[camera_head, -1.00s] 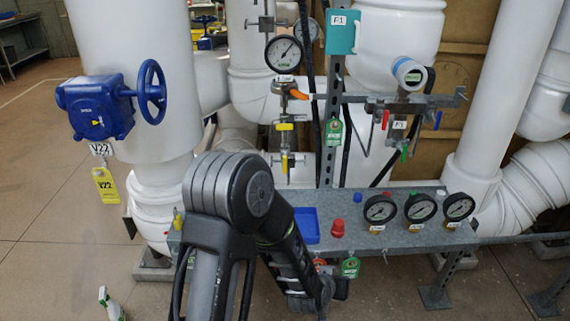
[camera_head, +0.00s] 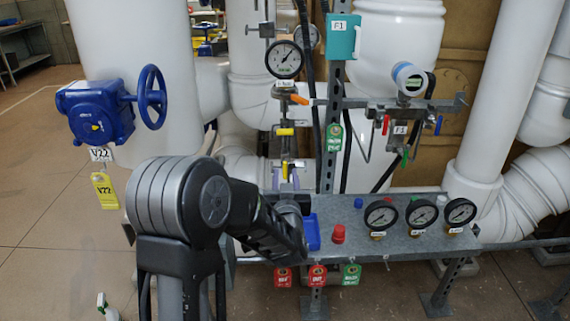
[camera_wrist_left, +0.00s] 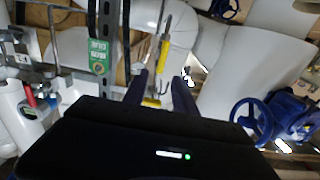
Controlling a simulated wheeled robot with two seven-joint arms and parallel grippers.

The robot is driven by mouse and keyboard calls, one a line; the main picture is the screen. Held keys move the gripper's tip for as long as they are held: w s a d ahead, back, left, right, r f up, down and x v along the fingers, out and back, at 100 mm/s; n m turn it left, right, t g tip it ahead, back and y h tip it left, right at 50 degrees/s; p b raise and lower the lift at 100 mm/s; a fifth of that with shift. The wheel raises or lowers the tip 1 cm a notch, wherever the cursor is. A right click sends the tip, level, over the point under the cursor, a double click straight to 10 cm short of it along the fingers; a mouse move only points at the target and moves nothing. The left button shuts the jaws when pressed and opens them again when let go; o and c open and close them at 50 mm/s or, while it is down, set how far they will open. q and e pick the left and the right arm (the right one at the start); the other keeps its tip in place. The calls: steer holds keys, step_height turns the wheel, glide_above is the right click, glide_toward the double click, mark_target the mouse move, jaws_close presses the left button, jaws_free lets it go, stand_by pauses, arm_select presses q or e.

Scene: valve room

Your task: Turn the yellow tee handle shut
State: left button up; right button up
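The yellow tee handle (camera_head: 284,132) sits crosswise on the upright pipe below the round gauge in the head view. Below it on the same pipe is a second, upright yellow piece (camera_head: 285,166). My left gripper (camera_head: 286,179) is raised in front of this pipe, below the tee handle. In the left wrist view, which is turned over, its two dark fingers (camera_wrist_left: 160,91) stand apart. A crosswise yellow piece (camera_wrist_left: 152,102), apparently the tee handle, shows between them, and the long yellow piece (camera_wrist_left: 163,50) lies beyond. I cannot tell any contact. My right gripper is not in view.
A grey bench (camera_head: 400,242) carries a blue tray (camera_head: 312,233), a red knob (camera_head: 338,234) and three gauges (camera_head: 421,213). A green tag (camera_head: 333,138) hangs right of the pipe. A blue handwheel (camera_head: 152,97) is at left. An orange lever (camera_head: 299,99) sits above the tee handle.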

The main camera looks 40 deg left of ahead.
mark_target(285, 165)
arm_select(q)
steer(key=x, duration=0.6)
steer(key=shift+w+a+p, duration=0.2)
steer(key=shift+w+p, duration=0.1)
steer(key=shift+p, duration=0.1)
steer(key=shift+c, duration=0.5)
jaws_close()
